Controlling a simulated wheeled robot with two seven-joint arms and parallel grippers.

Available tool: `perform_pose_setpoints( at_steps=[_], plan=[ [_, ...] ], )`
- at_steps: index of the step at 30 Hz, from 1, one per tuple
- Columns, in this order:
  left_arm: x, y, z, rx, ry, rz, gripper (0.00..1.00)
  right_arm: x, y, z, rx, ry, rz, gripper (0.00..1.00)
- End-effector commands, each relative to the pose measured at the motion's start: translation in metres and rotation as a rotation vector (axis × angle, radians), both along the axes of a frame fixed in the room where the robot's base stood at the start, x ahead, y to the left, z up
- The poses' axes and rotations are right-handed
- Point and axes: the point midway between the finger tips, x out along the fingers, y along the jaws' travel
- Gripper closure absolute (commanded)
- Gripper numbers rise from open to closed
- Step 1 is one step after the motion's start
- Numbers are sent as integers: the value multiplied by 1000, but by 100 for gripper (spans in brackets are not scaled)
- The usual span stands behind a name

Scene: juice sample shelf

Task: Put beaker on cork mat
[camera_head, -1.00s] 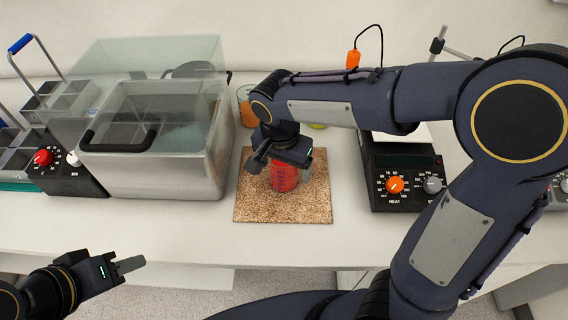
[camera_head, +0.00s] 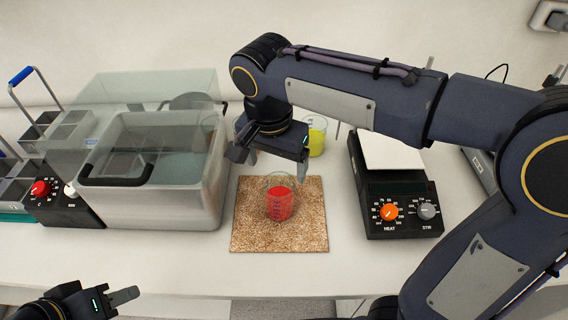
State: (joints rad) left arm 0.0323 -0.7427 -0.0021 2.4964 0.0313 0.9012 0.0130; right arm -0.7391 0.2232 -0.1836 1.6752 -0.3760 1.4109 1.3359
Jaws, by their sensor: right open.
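A glass beaker with red liquid (camera_head: 279,204) stands upright on the square cork mat (camera_head: 305,233), near its middle. My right gripper (camera_head: 270,160) is open and empty above and behind the beaker, apart from it. A second beaker with yellow liquid (camera_head: 317,141) stands on the bench behind the mat, partly hidden by my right arm. My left gripper (camera_head: 124,297) is at the lower left, in front of the bench and far from the mat; its jaw gap cannot be made out.
A hot plate with an orange knob (camera_head: 395,190) stands to the right. Bare bench lies in front of the mat.

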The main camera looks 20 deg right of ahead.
Motion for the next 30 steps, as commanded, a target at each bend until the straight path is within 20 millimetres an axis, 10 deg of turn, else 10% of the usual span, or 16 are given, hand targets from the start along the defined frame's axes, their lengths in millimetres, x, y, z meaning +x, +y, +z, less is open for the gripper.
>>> perform_pose_setpoints(
  at_steps=[8, 18, 30],
  plan=[
    [0, 0, 0, 0, 0, 0, 64, -9, -18, 0, 50, 6, 37, 17],
    [0, 0, 0, 0, 0, 0, 64, -108, -97, -38, 316, -232, 391, 17],
    [0, 0, 0, 0, 0, 0, 64, -153, -101, -73, 231, -468, 565, 17]
  ],
)
